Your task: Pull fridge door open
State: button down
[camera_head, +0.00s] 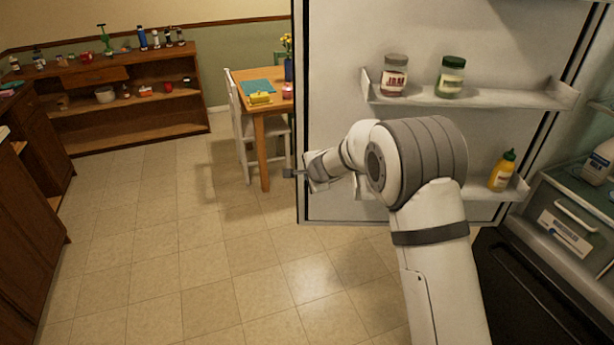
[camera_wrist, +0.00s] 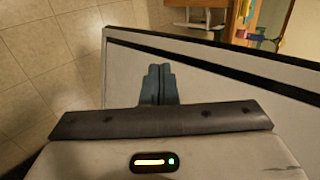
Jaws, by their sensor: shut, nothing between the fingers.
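The fridge door (camera_head: 340,85) stands wide open in the head view, its inner side facing me. Its door shelves hold a jam jar (camera_head: 394,76), a green-lidded jar (camera_head: 450,77) and a yellow bottle (camera_head: 502,170). My gripper (camera_head: 289,173) is at the door's left free edge, in front of the inner side. In the wrist view, the fingers (camera_wrist: 158,84) are together with nothing between them, over the pale door panel (camera_wrist: 215,100). Whether they touch the door is unclear. My forearm hides part of the lower door shelf.
The fridge interior (camera_head: 580,215) with a drawer is at the right. A wooden table (camera_head: 248,76) and white chair (camera_head: 240,130) stand beyond the door's left edge. A low wooden shelf unit (camera_head: 130,130) is at the back left. The tiled floor (camera_head: 170,270) between is clear.

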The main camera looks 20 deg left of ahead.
jog(key=shift+s+a, duration=0.2)
jog(key=shift+a, duration=0.05)
jog(key=s+d+r, duration=0.4)
jog(key=s+r, duration=0.3)
jog(key=s, duration=0.4)
jog(key=s+d+r+n+g, duration=0.1)
jog(key=s+d+r+n, duration=0.25)
jog(key=d, duration=0.45)
jog(key=s+d+r+n, duration=0.2)
jog(key=s+d+r, duration=0.25)
jog(key=d, duration=0.25)
jog(key=s+d+f+n+g+h, duration=0.1)
jog(key=s+d+n+h, duration=0.1)
jog(key=s+d, duration=0.8)
jog(key=s+d+n+g+h+b, duration=0.1)
jog(key=s+d+n+g+h, duration=0.1)
jog(key=s+d, duration=0.8)
jog(key=shift+s+d+f+n+h, duration=0.15)
jog(key=shift+s+f+n+h, duration=0.25)
jog(key=shift+s+n+h, duration=0.35)
